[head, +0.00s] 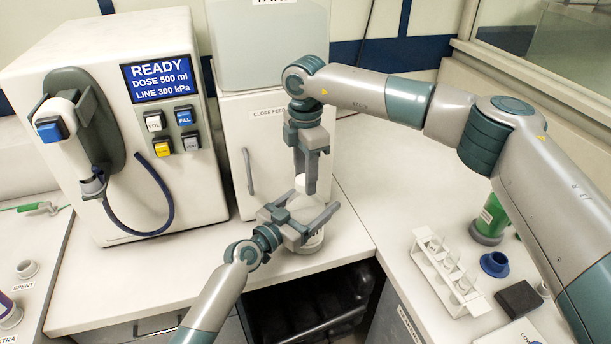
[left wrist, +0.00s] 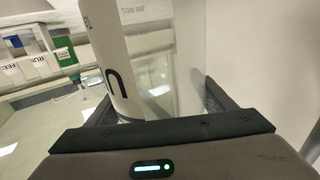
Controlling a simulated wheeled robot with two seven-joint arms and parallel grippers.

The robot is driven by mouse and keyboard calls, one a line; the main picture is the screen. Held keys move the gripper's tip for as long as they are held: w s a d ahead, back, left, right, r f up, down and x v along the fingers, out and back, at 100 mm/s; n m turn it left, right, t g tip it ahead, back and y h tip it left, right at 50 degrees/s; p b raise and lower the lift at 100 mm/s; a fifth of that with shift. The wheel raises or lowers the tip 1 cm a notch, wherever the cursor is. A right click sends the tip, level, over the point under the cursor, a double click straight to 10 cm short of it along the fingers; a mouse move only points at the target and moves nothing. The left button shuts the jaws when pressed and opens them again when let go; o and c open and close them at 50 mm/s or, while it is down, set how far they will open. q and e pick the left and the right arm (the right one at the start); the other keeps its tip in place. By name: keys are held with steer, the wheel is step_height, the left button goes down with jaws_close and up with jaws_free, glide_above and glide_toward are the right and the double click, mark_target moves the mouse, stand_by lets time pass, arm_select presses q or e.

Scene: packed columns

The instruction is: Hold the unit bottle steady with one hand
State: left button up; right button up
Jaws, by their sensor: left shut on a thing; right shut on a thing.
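The unit bottle (head: 312,243), pale with a white top, stands upright on the white counter in front of the tall cabinet. My left gripper (head: 311,217) reaches in from the lower left and is shut around its body. In the left wrist view the bottle (left wrist: 160,60) fills the space between the fingers, with a white label bearing dark letters on its left side. My right gripper (head: 306,188) points straight down from above and is shut at the bottle's white top (head: 301,182). The fingers partly hide the top and body, so the exact grip is unclear.
A white dispenser (head: 120,190) with a blue READY screen, buttons and a hosed nozzle stands at the left. The cabinet's CLOSE FEED door (head: 262,135) is behind the bottle. A tube rack (head: 445,272), blue ring (head: 494,264) and green bottle (head: 493,215) sit at right.

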steer(key=n, duration=0.7)
steer(key=shift+n, duration=0.3)
steer(key=n, duration=1.3)
steer(key=shift+r, duration=0.1)
steer(key=n, duration=1.6)
steer(key=shift+n, duration=0.4)
steer(key=n, duration=1)
steer(key=shift+n, duration=0.4)
steer(key=shift+r, duration=0.45)
